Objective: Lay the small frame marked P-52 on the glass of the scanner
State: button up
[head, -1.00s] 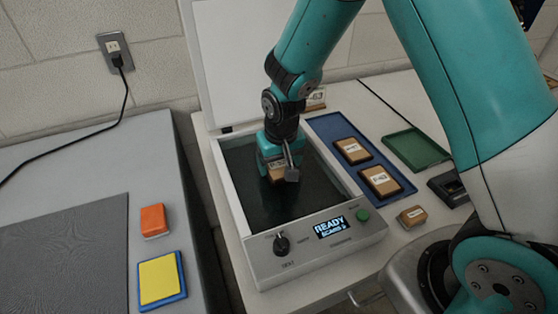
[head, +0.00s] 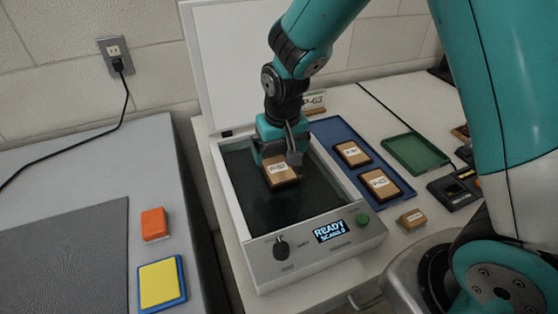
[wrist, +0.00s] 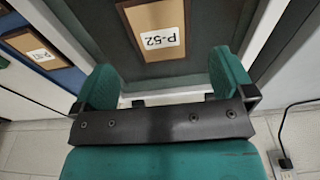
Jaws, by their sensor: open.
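The small frame marked P-52 (head: 282,172) has a dark wooden rim and a tan face with a white label. It lies on the dark glass (head: 262,205) of the scanner, label up. In the wrist view the frame (wrist: 156,42) shows its label upside down, ahead of my fingers. My gripper (head: 283,157) is just behind the frame, toward the raised lid, low over the glass. In the wrist view the two teal fingers of my gripper (wrist: 165,80) stand wide apart with nothing between them. The scanner (head: 310,247) has its lid (head: 238,62) up and its display reads READY.
A blue tray (head: 328,130) right of the scanner holds two framed pieces (head: 352,153). A green tray (head: 415,153) beyond it is empty. A small labelled block (head: 411,219) and a dark device (head: 455,190) lie further right. An orange block (head: 154,224) and a yellow-blue pad (head: 162,283) lie left.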

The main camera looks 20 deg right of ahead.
aim_at(281, 173)
jog(key=s+a+r+n+y, duration=0.2)
jog(key=s+a+r+n, duration=0.1)
jog(key=s+r, duration=0.8)
jog(key=s+a+r+n+g+y, duration=0.1)
jog(key=s+r+n, duration=0.3)
jog(key=s, duration=0.7)
jog(key=shift+s+a+r+y, duration=0.2)
jog(key=shift+a+r+y, duration=0.1)
jog(key=shift+r+y, duration=0.45)
jog(key=shift+r, duration=0.1)
